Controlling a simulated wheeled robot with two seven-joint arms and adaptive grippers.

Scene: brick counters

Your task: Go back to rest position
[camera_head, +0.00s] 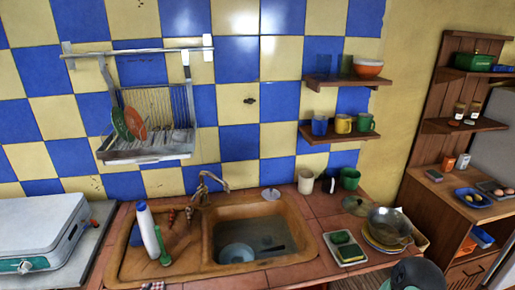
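Neither of my grippers can be made out in the head view, so I cannot see whether they are open or shut or hold anything. A dark rounded shape with a green band (415,275) shows at the bottom right edge; I cannot tell what it is. The task names no object.
A brown sink (305,254) holds a bowl (237,253). A white bottle (148,232) and a green brush (160,246) stand left of its basin. A metal pan (389,225) and a sponge tray (346,256) are at right. A dish rack (150,152) and shelves (340,135) hang above.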

